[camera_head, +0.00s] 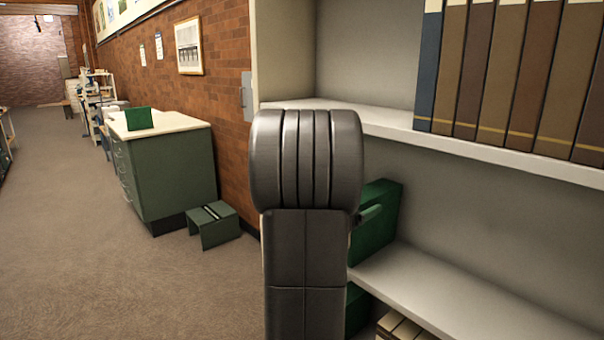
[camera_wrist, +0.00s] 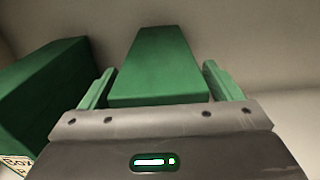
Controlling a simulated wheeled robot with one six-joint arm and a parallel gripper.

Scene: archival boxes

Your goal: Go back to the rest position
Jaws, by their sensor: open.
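In the wrist view my gripper (camera_wrist: 160,71) is open, with one green finger on each side of the picture's middle. A green box (camera_wrist: 155,60) lies straight ahead, framed between the fingers; I cannot tell whether it reaches between them or touches them. A second green box (camera_wrist: 45,90) with a pale label marked "Box" stands to the left. In the head view my dark arm covers the middle of the picture and hides most of my gripper. A green box (camera_head: 380,215) shows just right of the arm on the middle shelf.
The white shelf unit (camera_head: 450,280) fills the right side. Its upper shelf (camera_head: 480,152) holds several brown and blue volumes (camera_head: 505,75). A green cabinet (camera_head: 165,170) and a small green step stool (camera_head: 213,225) stand left along the brick wall. The carpet (camera_head: 90,250) further left is clear.

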